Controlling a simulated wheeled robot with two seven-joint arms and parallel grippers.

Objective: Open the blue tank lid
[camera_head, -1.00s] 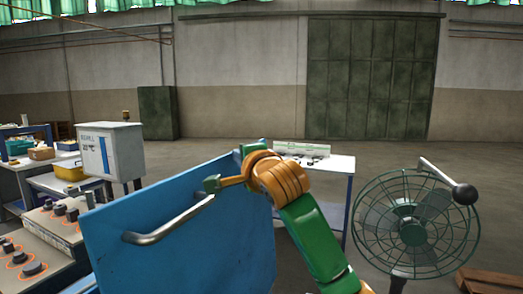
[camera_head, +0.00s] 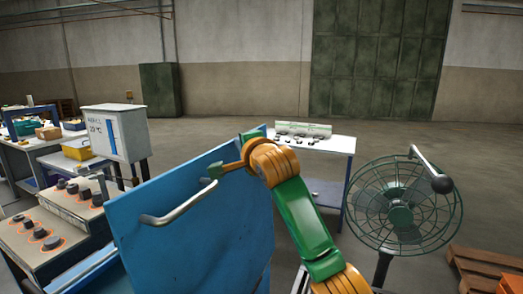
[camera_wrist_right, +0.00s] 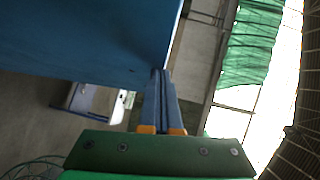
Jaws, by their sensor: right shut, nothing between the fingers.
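The blue tank lid (camera_head: 190,235) stands steeply raised in the head view, with its broad face and silver bar handle (camera_head: 180,207) towards me. It also fills the upper left of the right wrist view (camera_wrist_right: 85,35). The tank opening is hidden. My left gripper is out of view.
Control panels with knobs (camera_head: 70,205) and a white box on legs (camera_head: 115,132) stand on the left. A white-topped table (camera_head: 335,144) is behind the lid. A green fan (camera_head: 402,205) and a wooden pallet (camera_head: 485,262) are on the right. The floor beyond is open.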

